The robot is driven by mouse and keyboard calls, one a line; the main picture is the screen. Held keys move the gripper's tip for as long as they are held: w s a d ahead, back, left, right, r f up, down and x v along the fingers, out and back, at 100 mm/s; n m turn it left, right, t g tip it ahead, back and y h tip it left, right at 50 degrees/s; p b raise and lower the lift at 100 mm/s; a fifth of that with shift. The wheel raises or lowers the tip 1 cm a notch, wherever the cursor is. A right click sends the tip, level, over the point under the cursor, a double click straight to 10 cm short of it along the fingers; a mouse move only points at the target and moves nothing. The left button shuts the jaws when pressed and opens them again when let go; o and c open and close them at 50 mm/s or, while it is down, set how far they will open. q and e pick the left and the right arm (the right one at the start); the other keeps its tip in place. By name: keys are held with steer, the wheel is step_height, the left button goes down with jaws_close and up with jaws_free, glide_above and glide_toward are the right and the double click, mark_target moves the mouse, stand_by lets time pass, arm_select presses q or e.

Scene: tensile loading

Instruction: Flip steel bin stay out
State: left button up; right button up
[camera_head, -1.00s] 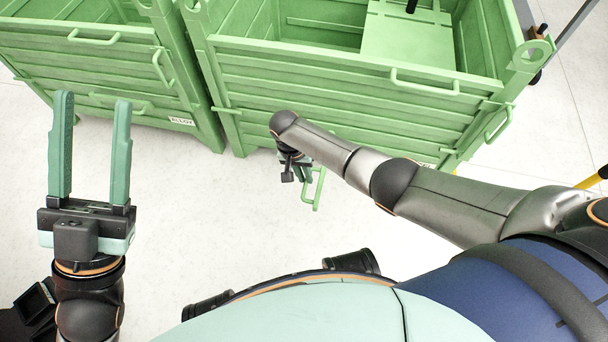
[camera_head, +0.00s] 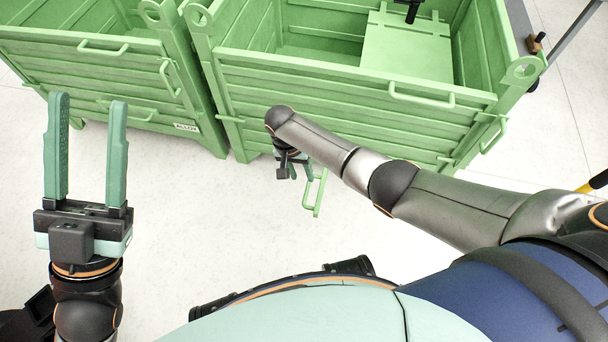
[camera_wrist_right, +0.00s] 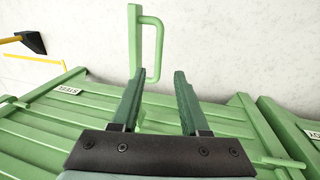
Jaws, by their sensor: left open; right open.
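The steel bin (camera_head: 350,105) is the right-hand green bin in the head view. Its STEEL label (camera_wrist_right: 68,90) shows in the right wrist view. A green stay with a U-shaped handle (camera_head: 315,194) sticks out from the bin's front over the floor. It also shows in the right wrist view (camera_wrist_right: 157,45), beyond my fingertips. My right gripper (camera_head: 301,172) is open beside the stay, low in front of the bin. Its fingers (camera_wrist_right: 153,75) point at the stay's near part; contact is unclear. My left gripper (camera_head: 88,100) is open and empty, at the left.
A second green bin (camera_head: 90,70), labelled ALLOY, stands left of the steel bin with a narrow gap. Handles (camera_head: 422,95) project from the bin walls. A yellow bar (camera_head: 592,184) is at the right edge. Pale floor (camera_head: 200,210) between my arms is clear.

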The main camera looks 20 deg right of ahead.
arm_select(q)
steer(key=shift+m, duration=0.3)
steer(key=r+p, duration=0.2)
steer(key=r, duration=0.1)
steer(key=r+p, duration=0.1)
steer(key=shift+s+a+r, duration=0.1)
steer(key=shift+a+r, duration=0.2)
steer(key=shift+r, duration=0.1)
arm_select(e)
step_height(320, 180, up, 7)
steer(key=a, duration=0.1)
steer(key=shift+w+a+r, duration=0.15)
steer(key=shift+w, duration=0.25)
arm_select(q)
steer(key=shift+f, duration=0.1)
